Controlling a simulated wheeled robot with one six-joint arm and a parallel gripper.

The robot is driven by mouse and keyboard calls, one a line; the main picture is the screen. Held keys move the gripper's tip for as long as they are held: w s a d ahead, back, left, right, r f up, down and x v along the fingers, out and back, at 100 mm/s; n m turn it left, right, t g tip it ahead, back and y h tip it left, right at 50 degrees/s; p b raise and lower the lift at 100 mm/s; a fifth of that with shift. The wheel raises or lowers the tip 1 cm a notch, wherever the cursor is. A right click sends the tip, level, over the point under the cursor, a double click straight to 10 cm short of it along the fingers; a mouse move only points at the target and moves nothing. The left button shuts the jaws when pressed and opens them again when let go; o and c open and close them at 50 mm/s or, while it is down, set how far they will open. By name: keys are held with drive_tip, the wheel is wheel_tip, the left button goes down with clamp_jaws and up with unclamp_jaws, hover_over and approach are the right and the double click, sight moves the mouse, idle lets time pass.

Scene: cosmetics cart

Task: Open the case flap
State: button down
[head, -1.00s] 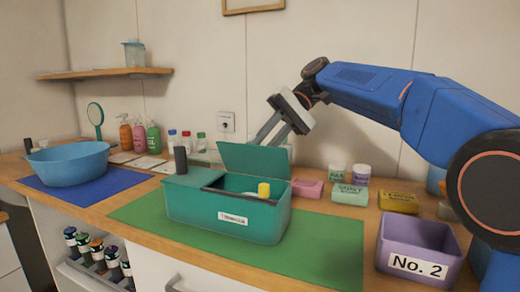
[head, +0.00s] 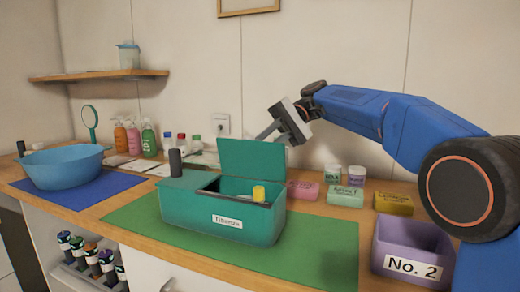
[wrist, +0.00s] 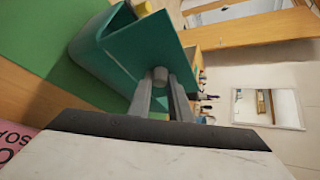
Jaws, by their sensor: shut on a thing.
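The teal case (head: 215,222) stands on the green mat, with a white label on its front. Its flap (head: 253,162) stands raised, close to upright, over the right compartment, which is open at the top. A yellow-capped item (head: 259,194) shows inside. My gripper (head: 266,134) is behind the flap, its fingertips partly hidden by it. In the wrist view, my fingers are shut on a small grey knob (wrist: 160,75) on the outer face of the flap (wrist: 158,48).
A purple bin (head: 412,245) marked No. 2 stands at the right. Pink (head: 303,189), green (head: 345,196) and yellow (head: 393,203) boxes lie behind the mat. A blue bowl (head: 62,167) is at the left. The green mat (head: 318,245) is clear right of the case.

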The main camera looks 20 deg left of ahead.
drive_tip(key=c, duration=1.6)
unclamp_jaws()
drive_tip(key=shift+f, duration=0.1)
